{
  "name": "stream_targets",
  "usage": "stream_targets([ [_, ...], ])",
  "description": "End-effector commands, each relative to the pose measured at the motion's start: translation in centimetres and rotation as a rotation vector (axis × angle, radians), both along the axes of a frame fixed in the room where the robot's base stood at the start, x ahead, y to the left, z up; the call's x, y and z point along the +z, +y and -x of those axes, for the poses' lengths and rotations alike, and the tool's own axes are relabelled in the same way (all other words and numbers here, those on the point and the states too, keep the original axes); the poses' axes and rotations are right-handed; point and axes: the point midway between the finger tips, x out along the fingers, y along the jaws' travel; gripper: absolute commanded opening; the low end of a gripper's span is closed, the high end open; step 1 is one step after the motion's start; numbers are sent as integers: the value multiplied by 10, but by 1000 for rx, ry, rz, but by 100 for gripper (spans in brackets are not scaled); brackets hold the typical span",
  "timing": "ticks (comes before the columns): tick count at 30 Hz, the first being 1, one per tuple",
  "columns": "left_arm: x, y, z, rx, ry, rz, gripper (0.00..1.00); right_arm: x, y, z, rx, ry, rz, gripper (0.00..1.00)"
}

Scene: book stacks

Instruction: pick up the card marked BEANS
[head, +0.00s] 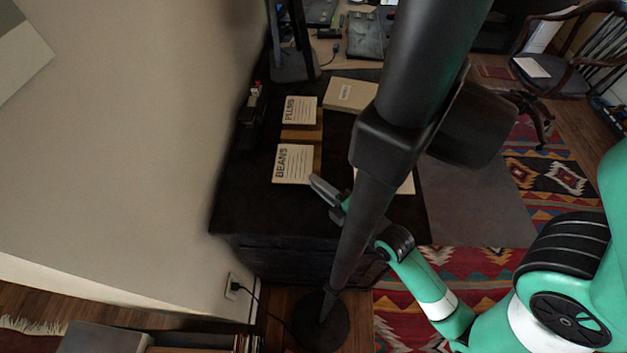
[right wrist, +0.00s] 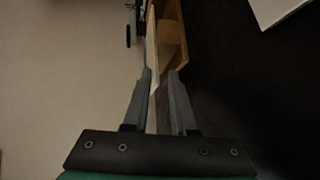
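The card marked BEANS (head: 293,163) is a cream card with a dark heading and printed lines, at the front left of the dark desk. A wooden holder (head: 318,155) shows behind it. My right gripper (head: 325,190) is at the card's lower right corner in the head view. In the right wrist view my right gripper (right wrist: 160,76) has its fingers apart, and a pale edge, likely the card's (right wrist: 151,48), lies in line with the gap. Contact cannot be told. My left gripper is not in view.
A second card marked PLUMS (head: 299,110) stands behind BEANS. A closed book or box (head: 351,95) lies further back. A white sheet (head: 406,186) lies right on the desk (head: 255,215), partly hidden by my dark column. The wall is close on the left.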

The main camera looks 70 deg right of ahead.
Motion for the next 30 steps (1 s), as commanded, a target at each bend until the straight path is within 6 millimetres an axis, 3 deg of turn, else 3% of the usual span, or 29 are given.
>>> stream_targets([
  [12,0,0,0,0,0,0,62,-2,-4,-9,0,1,0,25],
  [21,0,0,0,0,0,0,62,-2,-4,-8,0,1,0,0],
  [30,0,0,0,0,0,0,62,-4,-4,-8,1,4,-2,0],
])
